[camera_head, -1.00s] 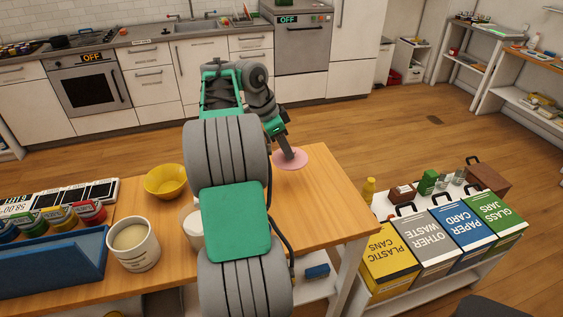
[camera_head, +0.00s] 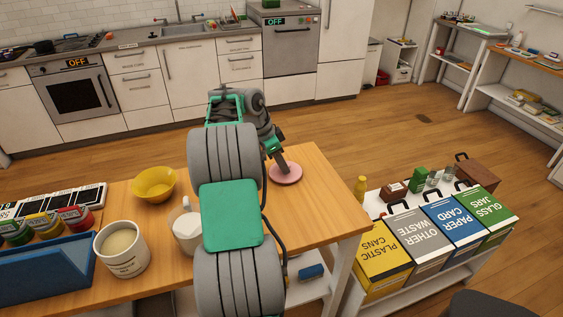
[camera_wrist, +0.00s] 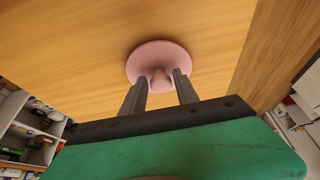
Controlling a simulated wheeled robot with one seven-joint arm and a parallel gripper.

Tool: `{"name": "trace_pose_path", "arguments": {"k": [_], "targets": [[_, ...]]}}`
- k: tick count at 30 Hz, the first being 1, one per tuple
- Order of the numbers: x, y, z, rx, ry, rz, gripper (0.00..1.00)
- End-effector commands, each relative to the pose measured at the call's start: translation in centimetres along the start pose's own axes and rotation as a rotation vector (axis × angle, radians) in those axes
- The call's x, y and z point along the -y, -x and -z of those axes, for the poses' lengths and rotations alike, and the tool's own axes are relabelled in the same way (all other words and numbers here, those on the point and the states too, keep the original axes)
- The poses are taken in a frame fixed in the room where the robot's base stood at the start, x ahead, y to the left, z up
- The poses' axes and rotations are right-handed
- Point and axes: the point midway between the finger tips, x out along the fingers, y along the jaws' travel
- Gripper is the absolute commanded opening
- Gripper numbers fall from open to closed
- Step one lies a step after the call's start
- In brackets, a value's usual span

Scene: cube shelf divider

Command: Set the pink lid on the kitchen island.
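The pink lid (camera_head: 286,174) is a round disc with a knob, over the wooden island top (camera_head: 325,195) near its far right part. It looks level and at or very close to the surface; any small gap below it cannot be made out. The lid also shows in the wrist view (camera_wrist: 138,62). My gripper (camera_wrist: 160,77) points down at it, with one finger on each side of the knob (camera_wrist: 160,82). The fingers appear closed on the knob. The fingertips (camera_head: 284,168) also meet the lid in the head view.
A yellow bowl (camera_head: 154,186), a white tub (camera_head: 123,252), a white jug (camera_head: 187,232) and a blue tray (camera_head: 45,262) stand on the left part of the island. The top around the lid is clear. Labelled bins (camera_head: 385,262) stand beyond the island's right edge.

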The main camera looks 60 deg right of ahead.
Motion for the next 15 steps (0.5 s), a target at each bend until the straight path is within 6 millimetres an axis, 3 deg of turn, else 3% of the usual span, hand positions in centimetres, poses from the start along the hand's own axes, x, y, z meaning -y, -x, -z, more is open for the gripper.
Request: {"name": "trace_pose_path", "arguments": {"k": [4,11,15], "targets": [[0.0,0.0,0.0,0.0,0.0,0.0,0.5],[0.0,0.1,0.0,0.0,0.0,0.0,0.5],[0.1,1.3,0.2,-0.001,0.001,0.003,0.5]]}}
